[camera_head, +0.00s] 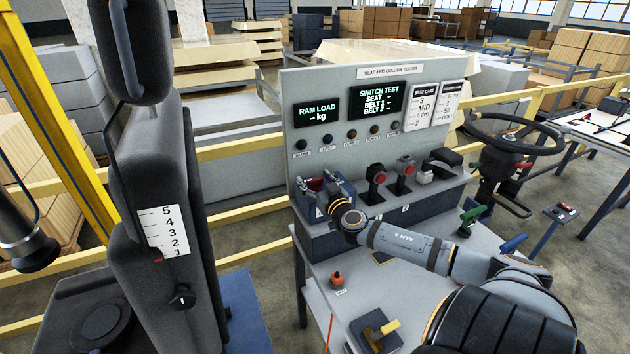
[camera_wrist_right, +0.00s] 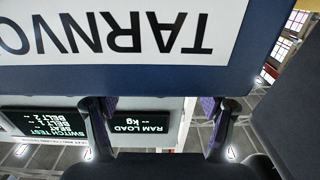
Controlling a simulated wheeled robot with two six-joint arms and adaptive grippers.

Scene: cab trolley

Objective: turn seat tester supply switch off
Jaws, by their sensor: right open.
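The seat and column tester is a grey upright panel (camera_head: 335,85) with two lit displays, RAM LOAD (camera_head: 317,112) and SWITCH TEST (camera_head: 377,102). I cannot tell which control is the supply switch. A blue box (camera_head: 345,188) stands at the left end of the tester's shelf. In the wrist view the blue box (camera_wrist_right: 265,45) appears upside down, close up, with a white TARNVO label. My right gripper (camera_head: 328,186) is at this box, in front of the panel. Its two fingers (camera_wrist_right: 160,125) are apart, with nothing seen between them.
Red-topped controls (camera_head: 377,175) stand right of the gripper. An orange knob (camera_head: 337,279) and a yellow-handled block (camera_head: 378,330) are on the lower bench. A tall dark seat (camera_head: 175,200) stands left, a steering wheel (camera_head: 515,135) right. Yellow rails run behind.

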